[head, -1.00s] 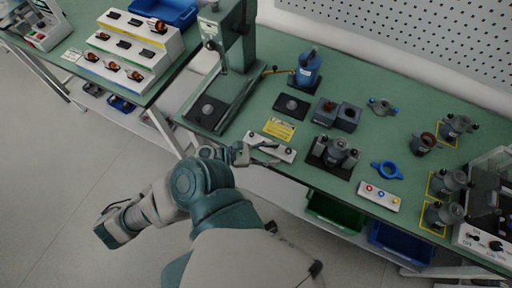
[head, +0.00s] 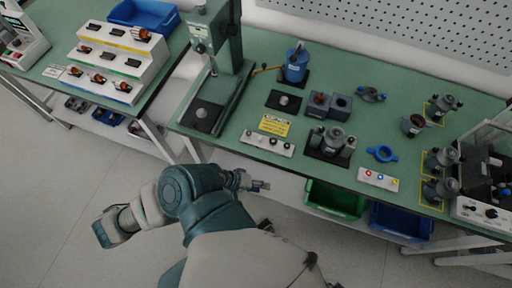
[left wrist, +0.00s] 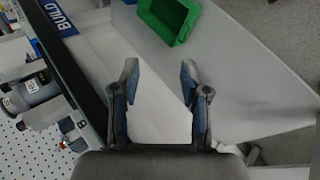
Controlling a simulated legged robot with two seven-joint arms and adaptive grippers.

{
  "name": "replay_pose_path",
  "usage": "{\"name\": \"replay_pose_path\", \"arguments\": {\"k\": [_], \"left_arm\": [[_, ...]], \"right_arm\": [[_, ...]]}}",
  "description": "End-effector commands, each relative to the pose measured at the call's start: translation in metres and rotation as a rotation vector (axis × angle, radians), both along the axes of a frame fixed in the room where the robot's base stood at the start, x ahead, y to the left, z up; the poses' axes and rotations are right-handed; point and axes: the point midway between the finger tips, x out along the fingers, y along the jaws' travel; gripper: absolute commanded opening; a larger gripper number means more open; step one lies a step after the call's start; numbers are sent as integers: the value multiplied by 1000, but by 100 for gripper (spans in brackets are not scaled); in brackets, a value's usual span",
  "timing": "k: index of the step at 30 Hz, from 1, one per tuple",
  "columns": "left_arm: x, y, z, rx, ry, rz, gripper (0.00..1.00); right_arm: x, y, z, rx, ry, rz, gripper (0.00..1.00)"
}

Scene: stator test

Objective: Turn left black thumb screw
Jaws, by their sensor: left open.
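A grey metal fixture (head: 333,141) stands on a black plate near the bench's front edge in the head view. Dark knob-like posts flank it; the left black thumb screw (head: 317,134) appears to be the one on its left side, but it is small. My left gripper (head: 259,186) is in front of the bench edge, left of and nearer than the fixture, apart from it. In the left wrist view my left gripper (left wrist: 160,80) has its two fingers spread with nothing between them.
A white button strip (head: 268,143) lies on the bench (head: 235,122) between my gripper and the yellow label. A green bin (head: 335,198) and a blue bin (head: 400,222) sit below the bench edge. A press (head: 215,60) stands at the back left. The green bin also shows in the left wrist view (left wrist: 168,18).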

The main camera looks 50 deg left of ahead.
Motion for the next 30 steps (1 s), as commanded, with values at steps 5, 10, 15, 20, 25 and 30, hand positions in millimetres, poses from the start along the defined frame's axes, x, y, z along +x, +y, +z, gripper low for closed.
{"name": "replay_pose_path", "arguments": {"k": [5, 10, 15, 20, 25, 30], "left_arm": [[-1, 1, -4, 46, -5, -31, 45], [-1, 1, -4, 47, -6, -31, 45], [-1, 1, -4, 47, -6, -31, 31], [-1, 3, -19, 83, 2, -45, 31], [-4, 9, -85, 264, 39, -157, 31], [-12, 4, -151, 452, 90, -339, 31]], "right_arm": [[0, 0, 0, 0, 0, 0, 49], [0, 0, 0, 1, 0, 0, 49], [0, 0, 0, 1, 0, 0, 49], [-1, 0, -3, 0, 2, 0, 49], [-5, 0, -19, -1, 9, 1, 49], [-10, -1, -34, -1, 15, 3, 49]]}}
